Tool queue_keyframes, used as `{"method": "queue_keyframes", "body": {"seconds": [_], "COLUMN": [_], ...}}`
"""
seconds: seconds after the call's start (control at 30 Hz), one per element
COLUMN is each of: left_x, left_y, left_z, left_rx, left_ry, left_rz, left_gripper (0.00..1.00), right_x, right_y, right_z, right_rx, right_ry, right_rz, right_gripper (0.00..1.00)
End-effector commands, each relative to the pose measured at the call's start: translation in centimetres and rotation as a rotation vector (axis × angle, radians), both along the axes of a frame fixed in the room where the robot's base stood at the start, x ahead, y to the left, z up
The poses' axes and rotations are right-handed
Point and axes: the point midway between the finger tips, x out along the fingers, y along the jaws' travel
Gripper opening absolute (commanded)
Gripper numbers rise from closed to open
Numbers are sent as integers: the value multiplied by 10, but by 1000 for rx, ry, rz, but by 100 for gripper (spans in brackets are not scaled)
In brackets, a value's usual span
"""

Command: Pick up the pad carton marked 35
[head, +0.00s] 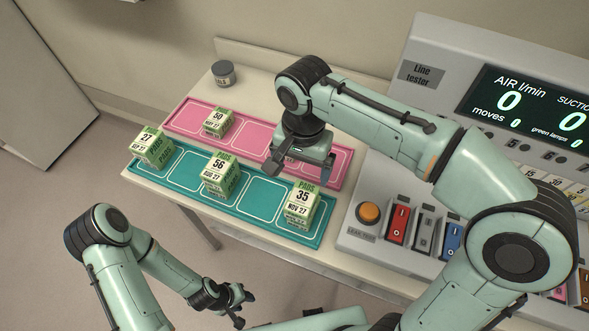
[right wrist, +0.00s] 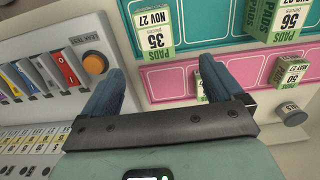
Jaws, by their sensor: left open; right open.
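The pad carton marked 35 (head: 300,207) is a white and green box standing in the right end cell of the teal tray (head: 252,213). It also shows at the top of the right wrist view (right wrist: 152,36). My right gripper (head: 303,170) is open over the pink tray, behind and apart from the carton. In the right wrist view its two blue fingers (right wrist: 160,82) are spread with nothing held between them. My left gripper (head: 238,303) is open and empty, low in front of the table.
Cartons 27 (head: 152,147) and 56 (head: 221,176) stand on the teal tray; 50 (head: 217,123) stands on the pink tray (head: 185,114). A finger partly hides another carton (right wrist: 203,90). The line tester, with an orange button (head: 369,212), adjoins on the right. A grey jar (head: 223,73) stands behind.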

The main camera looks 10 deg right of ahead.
Motion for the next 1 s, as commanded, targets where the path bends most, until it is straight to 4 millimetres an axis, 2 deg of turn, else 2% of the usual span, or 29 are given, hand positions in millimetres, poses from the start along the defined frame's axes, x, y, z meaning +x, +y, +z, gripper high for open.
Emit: {"method": "queue_keyframes", "body": {"seconds": [0.17, 0.43, 0.73, 1.0], "left_x": [-5, -14, -15, -17], "left_y": [0, 0, 0, 0], "left_z": [-4, -15, -17, -19], "left_rx": [0, 0, -1, 0], "left_ry": [7, 17, 18, 20], "left_rz": [0, 0, 0, 0], "left_gripper": [43, 43, 43, 43], "right_x": [-2, -3, -4, -8], "right_y": [0, -1, -1, -1], "right_z": [-15, -66, -90, -128], "right_rx": [-2, -2, -1, -1], "right_ry": [4, 5, 3, 3], "right_rz": [-1, 0, -1, -1], "right_gripper": [94, 94, 94, 94]}}
